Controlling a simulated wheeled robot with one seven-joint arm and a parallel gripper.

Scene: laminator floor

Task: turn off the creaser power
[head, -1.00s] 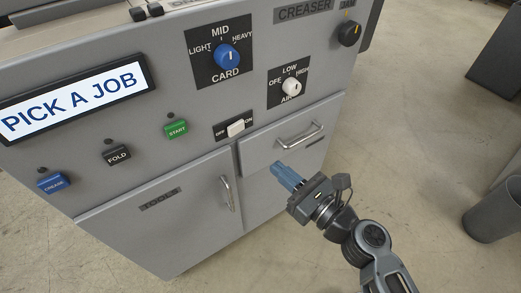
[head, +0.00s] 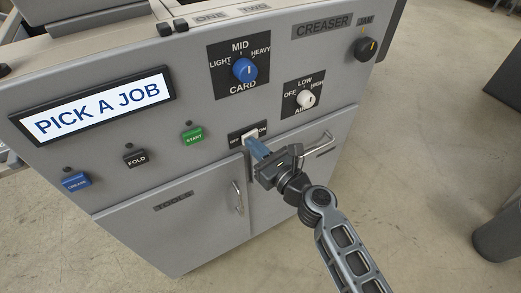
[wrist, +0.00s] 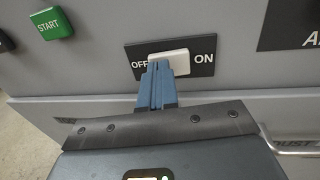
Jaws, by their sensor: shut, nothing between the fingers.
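The creaser (head: 215,175) is a grey cabinet with a sign, knobs and buttons on its front panel. Its power switch is a white rocker (head: 249,134) on a black plate marked OFF on the left and ON on the right. The rocker also shows in the wrist view (wrist: 169,58). My gripper (head: 257,148) is shut and empty, its blue fingertips at the lower edge of the rocker. In the wrist view the fingertips (wrist: 157,66) overlap the rocker's lower left part, towards OFF. I cannot tell whether they touch it. The display (head: 95,105) reads PICK A JOB.
A green START button (head: 193,136) sits left of the switch, with FOLD (head: 135,157) and CREASE (head: 76,181) buttons beyond. The white air knob (head: 305,99) is up and right. A drawer handle (head: 322,145) juts out near my gripper.

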